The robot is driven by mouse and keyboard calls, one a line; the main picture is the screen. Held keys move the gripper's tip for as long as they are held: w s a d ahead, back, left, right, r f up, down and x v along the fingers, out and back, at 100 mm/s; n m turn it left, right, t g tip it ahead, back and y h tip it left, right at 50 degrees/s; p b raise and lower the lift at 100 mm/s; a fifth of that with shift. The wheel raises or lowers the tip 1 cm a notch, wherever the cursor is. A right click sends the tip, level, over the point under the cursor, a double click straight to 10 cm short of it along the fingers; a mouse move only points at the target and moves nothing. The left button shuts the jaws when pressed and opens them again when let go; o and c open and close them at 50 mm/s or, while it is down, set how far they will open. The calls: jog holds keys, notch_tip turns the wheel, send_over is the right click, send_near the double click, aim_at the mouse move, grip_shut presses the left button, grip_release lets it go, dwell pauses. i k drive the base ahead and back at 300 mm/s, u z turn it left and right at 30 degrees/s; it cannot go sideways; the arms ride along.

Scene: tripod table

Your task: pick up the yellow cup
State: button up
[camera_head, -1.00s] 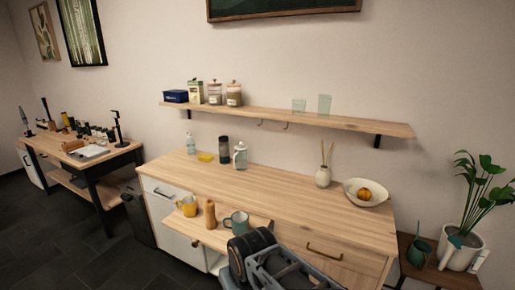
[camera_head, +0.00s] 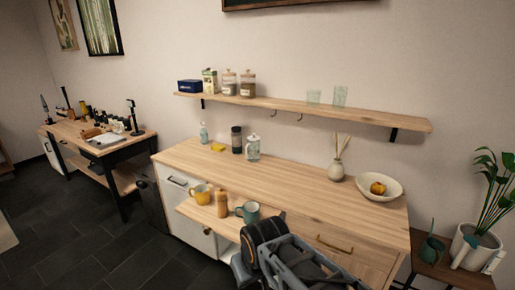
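The yellow cup (camera_head: 200,194) stands upright on a small wooden surface (camera_head: 192,209) in front of the long counter, at its left end. A wooden mill-like object (camera_head: 222,204) stands just right of the cup, and a teal mug (camera_head: 248,212) is further right. My folded arm shows at the bottom centre, right of the teal mug and well apart from the yellow cup. I cannot make out the gripper's fingers.
The wooden counter (camera_head: 290,188) holds a soap bottle (camera_head: 204,133), a dark jar (camera_head: 236,140), a glass jar (camera_head: 253,147), a reed diffuser (camera_head: 336,170) and a bowl (camera_head: 365,193). A wall shelf (camera_head: 300,112) hangs above. Dark floor (camera_head: 70,240) is clear at left.

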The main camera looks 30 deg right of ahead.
aim_at(202, 196)
jog(key=u, duration=1.2)
jog(key=i, duration=2.5)
jog(key=z, duration=2.7)
